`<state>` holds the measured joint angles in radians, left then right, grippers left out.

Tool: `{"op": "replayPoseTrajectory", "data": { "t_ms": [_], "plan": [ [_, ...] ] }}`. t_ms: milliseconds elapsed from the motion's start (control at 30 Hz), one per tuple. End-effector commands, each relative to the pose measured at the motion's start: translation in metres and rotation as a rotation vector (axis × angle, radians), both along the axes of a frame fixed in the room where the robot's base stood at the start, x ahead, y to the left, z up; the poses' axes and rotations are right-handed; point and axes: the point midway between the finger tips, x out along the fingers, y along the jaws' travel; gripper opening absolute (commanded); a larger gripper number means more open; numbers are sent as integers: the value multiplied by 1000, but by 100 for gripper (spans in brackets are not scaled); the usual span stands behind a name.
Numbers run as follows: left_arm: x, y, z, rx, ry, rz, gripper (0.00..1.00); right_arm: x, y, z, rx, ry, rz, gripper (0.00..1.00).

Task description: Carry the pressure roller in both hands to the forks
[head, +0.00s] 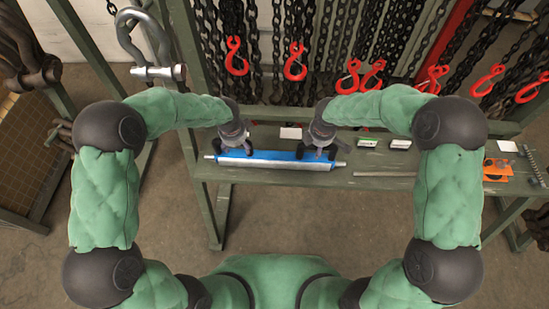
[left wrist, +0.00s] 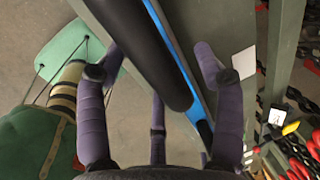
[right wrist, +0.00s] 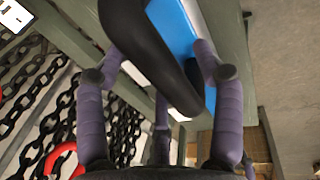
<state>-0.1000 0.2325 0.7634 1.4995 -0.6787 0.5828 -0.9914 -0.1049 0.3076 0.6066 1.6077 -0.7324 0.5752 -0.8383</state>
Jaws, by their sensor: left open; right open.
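The pressure roller appears to be the long blue and light grey piece (head: 278,160) with thin metal ends, lying along the green bench. My left gripper (head: 233,146) is over its left part and my right gripper (head: 318,151) over its right part. In the left wrist view a black bar (left wrist: 150,50) passes between the open fingers, with blue behind it. In the right wrist view a black bent bar (right wrist: 150,45) lies between the open fingers, with blue (right wrist: 172,28) beside it. I cannot tell whether any finger touches. I cannot make out the forks.
The bench (head: 385,180) carries a thin rod (head: 384,174), small labelled boxes and an orange part (head: 497,170). Red hooks (head: 296,62) hang on dark chains behind it. A large shackle (head: 148,45) hangs at upper left. The floor (head: 270,220) before the bench is clear.

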Motion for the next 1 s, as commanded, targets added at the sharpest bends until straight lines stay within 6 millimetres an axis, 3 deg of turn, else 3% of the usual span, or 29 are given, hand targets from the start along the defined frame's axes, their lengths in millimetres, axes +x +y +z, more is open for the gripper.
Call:
{"op": "replayPoseTrajectory", "data": {
  "t_ms": [333,567,1000],
  "plan": [
    [1,0,-2,0,-1,0,65,0,0,-2,0,0,0,65],
    [1,0,-2,0,-1,1,0,0,0,-2,0,0,0,0],
    [4,0,3,-4,-10,5,0,2,0,2,1,-5,-2,0]
  ]
}}
